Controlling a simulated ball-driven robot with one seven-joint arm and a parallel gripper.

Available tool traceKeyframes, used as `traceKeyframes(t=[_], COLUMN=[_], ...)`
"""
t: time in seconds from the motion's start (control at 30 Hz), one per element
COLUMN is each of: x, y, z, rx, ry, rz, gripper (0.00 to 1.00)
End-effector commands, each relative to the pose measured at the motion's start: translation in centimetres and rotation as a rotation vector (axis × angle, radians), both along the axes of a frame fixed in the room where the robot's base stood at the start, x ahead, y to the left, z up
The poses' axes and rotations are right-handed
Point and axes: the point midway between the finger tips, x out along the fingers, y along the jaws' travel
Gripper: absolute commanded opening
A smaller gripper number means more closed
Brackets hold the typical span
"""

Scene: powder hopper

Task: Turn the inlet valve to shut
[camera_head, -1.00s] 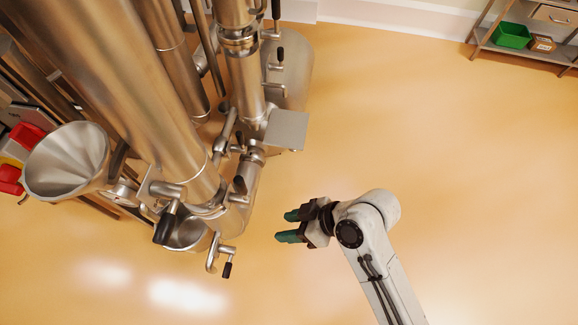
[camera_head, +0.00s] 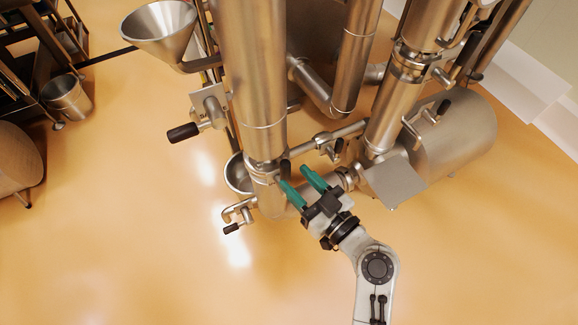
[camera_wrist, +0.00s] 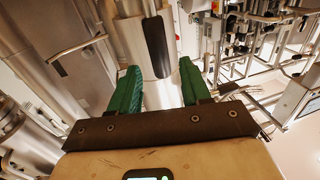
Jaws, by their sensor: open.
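My gripper (camera_head: 294,177) is open, its two green fingers pointing up at the steel pipework near the foot of the thick vertical column. A black lever handle (camera_head: 285,168) stands right by the left fingertip in the head view. In the wrist view a black handle (camera_wrist: 156,47) on a steel stem shows ahead, in line with the gap between my open fingers (camera_wrist: 160,70). The gap looks empty, and I cannot tell whether a finger touches the handle. No label marks which handle is the inlet valve.
Another black-gripped handle (camera_head: 183,132) sticks out left of the column (camera_head: 252,80). A small crank (camera_head: 232,229) is low at its foot. A flat steel plate (camera_head: 396,181) juts out right of my gripper. A steel funnel (camera_head: 158,24) is upper left. The floor in front is clear.

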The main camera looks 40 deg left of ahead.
Motion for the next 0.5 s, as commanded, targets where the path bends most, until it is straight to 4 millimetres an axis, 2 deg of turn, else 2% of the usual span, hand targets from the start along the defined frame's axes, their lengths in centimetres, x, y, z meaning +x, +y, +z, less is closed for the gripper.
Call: traceKeyframes(t=[0.03, 0.2, 0.5], x=[0.2, 0.6, 0.8], y=[1.0, 3.2, 4.5], z=[0.1, 0.0, 0.0], rx=[0.0, 0.0, -0.001], ry=[-0.001, 0.0, 0.0], rz=[0.003, 0.001, -0.001], gripper=[0.47, 0.47, 0.47])
